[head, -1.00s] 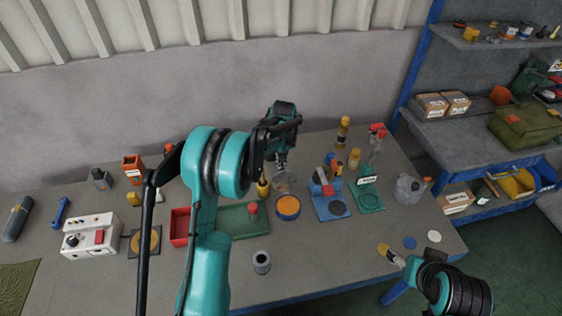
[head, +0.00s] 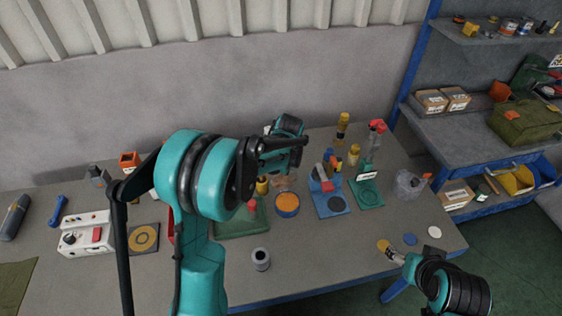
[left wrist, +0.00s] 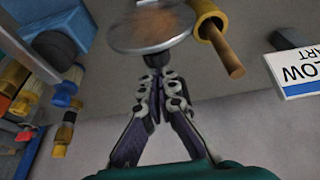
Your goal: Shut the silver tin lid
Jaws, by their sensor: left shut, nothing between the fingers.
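The tin (head: 287,205) stands near the middle of the bench with an orange surface inside its round rim. Its silver lid (head: 285,182) is raised behind it, partly hidden by my left arm. In the left wrist view the lid (left wrist: 150,28) is a shiny disc with a brownish reflection at the top. My left gripper (left wrist: 160,62) is shut and empty, its fingertips at the lid's edge; whether they touch it I cannot tell. In the head view my left arm hides the fingers. My right gripper (head: 393,254) is low at the front right, far from the tin.
A blue stand (head: 331,205) and a green stand with a sign (head: 367,194) are right of the tin. A green tray (head: 240,222) lies left. A grey cup (head: 261,259) stands in front. Coloured discs (head: 410,239) lie front right. Yellow-topped bottles (head: 342,124) stand behind.

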